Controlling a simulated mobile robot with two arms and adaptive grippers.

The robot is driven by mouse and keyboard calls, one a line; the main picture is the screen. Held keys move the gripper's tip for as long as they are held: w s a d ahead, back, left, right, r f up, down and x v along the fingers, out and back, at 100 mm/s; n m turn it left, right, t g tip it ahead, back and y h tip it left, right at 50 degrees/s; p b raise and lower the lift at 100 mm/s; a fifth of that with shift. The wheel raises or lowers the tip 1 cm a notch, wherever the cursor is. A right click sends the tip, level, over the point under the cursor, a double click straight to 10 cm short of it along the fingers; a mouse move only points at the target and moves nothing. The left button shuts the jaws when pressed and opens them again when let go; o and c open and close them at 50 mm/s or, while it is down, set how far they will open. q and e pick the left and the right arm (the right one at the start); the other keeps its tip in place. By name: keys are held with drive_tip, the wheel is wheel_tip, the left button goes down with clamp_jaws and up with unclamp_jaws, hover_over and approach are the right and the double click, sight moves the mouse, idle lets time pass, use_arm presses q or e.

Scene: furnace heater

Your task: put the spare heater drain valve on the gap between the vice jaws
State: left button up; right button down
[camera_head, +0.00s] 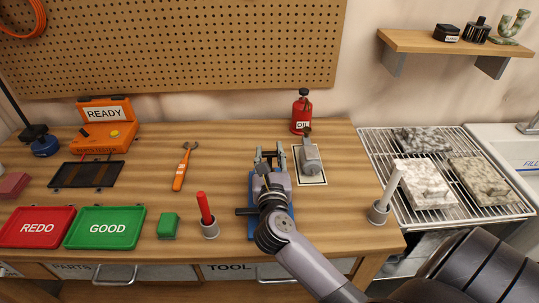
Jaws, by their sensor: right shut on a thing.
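The blue vice (253,229) stands near the middle of the workbench, with a dark handle (244,212) sticking out on its left. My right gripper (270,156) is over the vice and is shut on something. The gripper and wrist cover most of the vice, so its jaws and the gap between them are hidden. The held thing is too small and covered to make out, so I cannot tell for sure that it is the drain valve or whether it touches the jaws. My left gripper is not in view.
A grey metal device (310,160) stands on a white card right of the vice, with a red oil can (301,112) behind. A red-handled holder (208,222) and a green block (168,226) are to the left. Bench around the orange wrench (181,170) is clear.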

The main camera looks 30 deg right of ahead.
drive_tip(key=shift+r, duration=0.1)
drive_tip(key=c, duration=1.2)
unclamp_jaws()
drive_tip(key=shift+f, duration=0.2)
drive_tip(key=shift+o, duration=0.2)
drive_tip(key=shift+r, duration=0.1)
drive_tip(key=b+v, duration=0.3)
drive_tip(key=v, duration=0.9)
